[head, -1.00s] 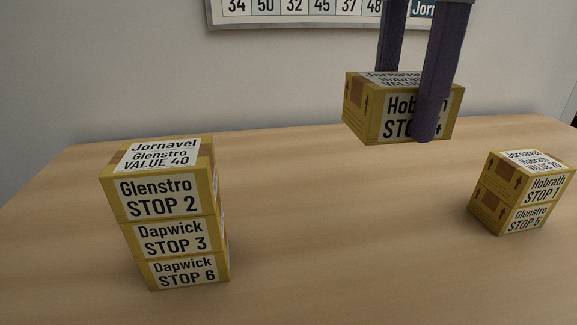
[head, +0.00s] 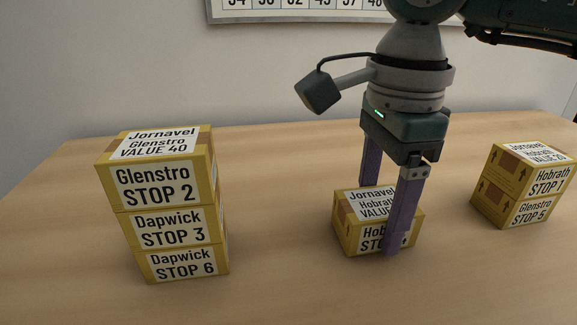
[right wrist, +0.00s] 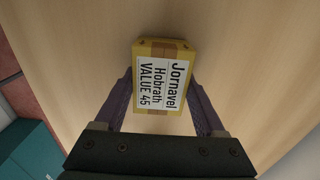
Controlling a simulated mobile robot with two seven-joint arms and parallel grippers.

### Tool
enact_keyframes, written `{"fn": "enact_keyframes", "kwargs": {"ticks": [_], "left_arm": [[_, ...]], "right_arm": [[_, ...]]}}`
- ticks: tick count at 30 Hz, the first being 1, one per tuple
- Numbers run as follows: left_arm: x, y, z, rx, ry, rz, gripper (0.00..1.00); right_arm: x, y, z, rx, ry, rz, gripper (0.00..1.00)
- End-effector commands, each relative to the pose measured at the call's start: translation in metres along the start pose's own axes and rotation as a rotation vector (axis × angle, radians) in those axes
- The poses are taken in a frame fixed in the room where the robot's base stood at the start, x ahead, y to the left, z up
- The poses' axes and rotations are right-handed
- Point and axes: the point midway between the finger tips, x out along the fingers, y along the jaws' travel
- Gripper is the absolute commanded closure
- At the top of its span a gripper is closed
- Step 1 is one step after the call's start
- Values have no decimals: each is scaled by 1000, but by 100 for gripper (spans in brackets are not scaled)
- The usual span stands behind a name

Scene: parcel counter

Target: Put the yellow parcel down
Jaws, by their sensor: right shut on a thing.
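The yellow parcel (head: 362,240) is labelled "Jornavel Hobrath VALUE" on top and "Hob... STO..." in front, partly hidden by a finger. It is upright at the middle of the counter, low at the wood; whether it touches cannot be told for certain. My right gripper (head: 384,215) points down and is shut on it, one purple finger on each side. In the right wrist view the parcel (right wrist: 166,75) sits between the fingers, its label reading "Jornavel Hobrath VALUE 45". My left gripper is not in view.
A stack of three yellow parcels (head: 170,228) stands on the left of the wooden counter (head: 280,290). A stack of two parcels (head: 523,185) stands on the right. Bare wood lies between. A sign with numbers (head: 300,8) hangs on the wall behind.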

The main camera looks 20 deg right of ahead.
Motion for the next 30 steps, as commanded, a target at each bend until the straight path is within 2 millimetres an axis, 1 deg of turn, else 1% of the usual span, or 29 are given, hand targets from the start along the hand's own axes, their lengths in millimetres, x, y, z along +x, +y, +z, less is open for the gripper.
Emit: {"fn": "enact_keyframes", "kwargs": {"ticks": [5, 6, 12, 13, 19, 22, 23, 26, 30], "left_arm": [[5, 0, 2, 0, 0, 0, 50], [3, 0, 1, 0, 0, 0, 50], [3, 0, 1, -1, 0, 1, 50], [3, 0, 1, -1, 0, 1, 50], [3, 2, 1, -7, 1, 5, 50], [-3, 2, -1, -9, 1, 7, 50], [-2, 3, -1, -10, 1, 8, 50], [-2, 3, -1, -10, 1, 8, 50], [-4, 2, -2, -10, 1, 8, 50]], "right_arm": [[4, 0, 0, 0, 0, 0, 92], [3, 0, 0, 0, 0, 0, 25], [3, 0, 0, 0, 0, 0, 2], [3, 0, 0, 0, 0, 0, 0], [2, 0, 0, 0, 0, 0, 0], [-4, 0, 0, 0, 0, 0, 0], [-5, 0, 0, 0, -1, -1, 0], [-21, -1, 0, 0, -1, -4, 0], [-54, -1, 0, -1, -1, -6, 0]]}}
